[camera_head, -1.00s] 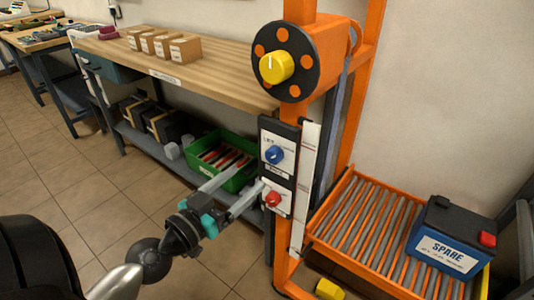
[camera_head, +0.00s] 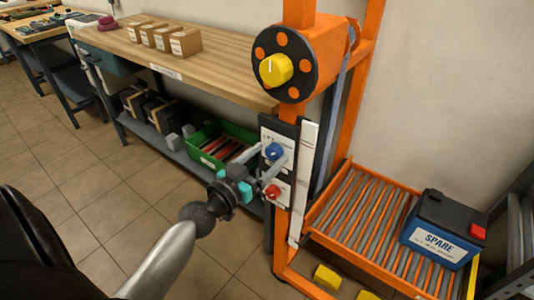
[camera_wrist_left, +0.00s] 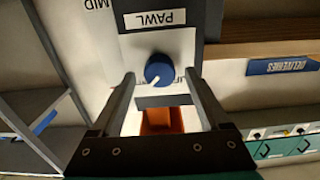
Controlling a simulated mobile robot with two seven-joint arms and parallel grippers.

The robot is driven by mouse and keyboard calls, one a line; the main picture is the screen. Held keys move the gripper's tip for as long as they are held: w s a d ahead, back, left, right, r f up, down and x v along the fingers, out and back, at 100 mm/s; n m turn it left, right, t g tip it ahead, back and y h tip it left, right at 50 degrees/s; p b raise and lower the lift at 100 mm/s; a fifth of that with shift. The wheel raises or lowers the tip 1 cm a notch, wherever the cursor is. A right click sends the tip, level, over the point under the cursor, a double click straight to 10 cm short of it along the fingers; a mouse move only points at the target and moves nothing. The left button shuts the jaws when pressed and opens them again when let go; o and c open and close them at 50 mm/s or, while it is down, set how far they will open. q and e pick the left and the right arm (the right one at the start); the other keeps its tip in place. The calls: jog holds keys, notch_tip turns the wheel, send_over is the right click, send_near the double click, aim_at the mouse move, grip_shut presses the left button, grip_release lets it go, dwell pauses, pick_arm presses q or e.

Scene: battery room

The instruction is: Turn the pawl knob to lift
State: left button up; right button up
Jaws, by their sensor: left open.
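The blue pawl knob (camera_head: 274,151) is on the upper white plate of the dark control panel on the orange lift frame. My left gripper (camera_head: 271,158) is open at the panel, with its fingers reaching toward this knob. In the left wrist view the blue knob (camera_wrist_left: 158,70) lies between the two fingertips (camera_wrist_left: 159,78), with a gap on each side. Its white mark points down and left in that picture, and a label reading PAWL is beside it. Whether the fingertips reach level with the knob is hard to tell. My right gripper is not in view.
A red button (camera_head: 272,191) is just below the blue knob. A yellow knob (camera_head: 276,69) on a black disc is above. A SPARE battery (camera_head: 436,243) stands on the roller tray (camera_head: 340,205) at right. A green bin (camera_head: 205,161) and a workbench (camera_head: 215,70) are left.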

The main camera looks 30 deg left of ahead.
pick_arm(q)
jog(key=shift+w, duration=0.1)
grip_shut()
dwell(0.7)
